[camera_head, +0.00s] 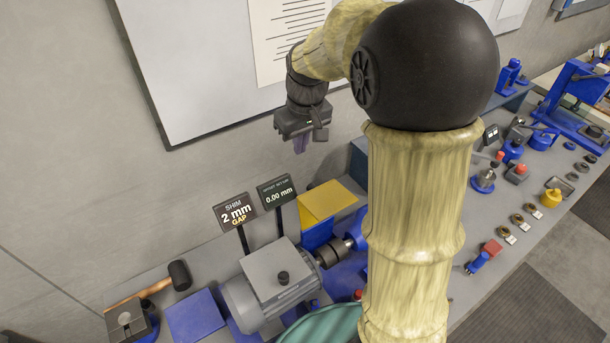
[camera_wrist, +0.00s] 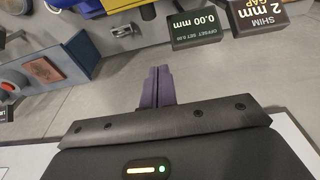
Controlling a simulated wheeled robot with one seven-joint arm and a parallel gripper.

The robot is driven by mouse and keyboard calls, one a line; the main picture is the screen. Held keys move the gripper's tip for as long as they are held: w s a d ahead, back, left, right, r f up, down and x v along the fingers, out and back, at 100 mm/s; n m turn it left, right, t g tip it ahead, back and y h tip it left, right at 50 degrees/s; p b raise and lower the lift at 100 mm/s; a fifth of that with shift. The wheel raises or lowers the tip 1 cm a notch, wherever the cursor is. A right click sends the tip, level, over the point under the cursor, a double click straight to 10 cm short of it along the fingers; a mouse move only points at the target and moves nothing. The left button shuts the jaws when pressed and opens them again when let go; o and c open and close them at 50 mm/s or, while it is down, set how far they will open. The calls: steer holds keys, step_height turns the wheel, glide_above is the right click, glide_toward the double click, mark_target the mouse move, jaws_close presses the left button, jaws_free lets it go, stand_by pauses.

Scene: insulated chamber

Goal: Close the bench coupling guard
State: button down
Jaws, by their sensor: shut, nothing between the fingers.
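The yellow guard (camera_head: 328,201) stands raised behind the bench coupling (camera_head: 333,253), with a blue part below it. The dark coupling is uncovered between the grey motor (camera_head: 268,297) and a blue housing, partly hidden by my arm. My gripper (camera_head: 301,146) is above and behind the guard, near the wall, apart from it and pointing down. Its purple fingers (camera_wrist: 158,86) are together and empty in the wrist view. A yellow edge, likely the guard (camera_wrist: 120,4), shows at the top of that view.
Two signs, "SHIM 2 mm GAP" (camera_head: 236,214) and "0.00 mm" (camera_head: 278,191), stand on posts left of the guard. A hammer (camera_head: 178,276) lies at the left. A whiteboard (camera_head: 205,65) hangs on the wall. Small tools (camera_head: 484,180) crowd the bench at right.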

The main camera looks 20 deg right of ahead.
steer(key=shift+f, duration=0.1)
step_height(320, 180, down, 9)
steer(key=s+p, duration=0.2)
steer(key=p, duration=0.2)
steer(key=shift+d, duration=0.35)
steer(key=shift+s, duration=0.1)
steer(key=shift+a, duration=0.1)
